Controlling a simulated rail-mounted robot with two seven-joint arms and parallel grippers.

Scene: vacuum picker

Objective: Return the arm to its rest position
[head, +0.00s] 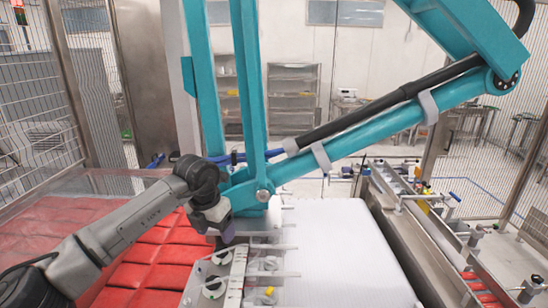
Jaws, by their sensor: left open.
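My left arm (130,220) comes in from the lower left and reaches toward the middle of the head view. Its gripper (226,236) is open and points down, just above the small fixture plate (238,278) with round black-and-white parts. The fingertips are small and dark here, and I cannot tell whether they touch anything. I see nothing held in it. My right arm and gripper do not show.
A teal picker frame (350,145) with a black cylinder rises close behind my gripper. Red packs (140,262) lie at the left, beside a white slab (340,240). A conveyor rail (425,230) runs at the right. Mesh fencing (40,120) stands at the left.

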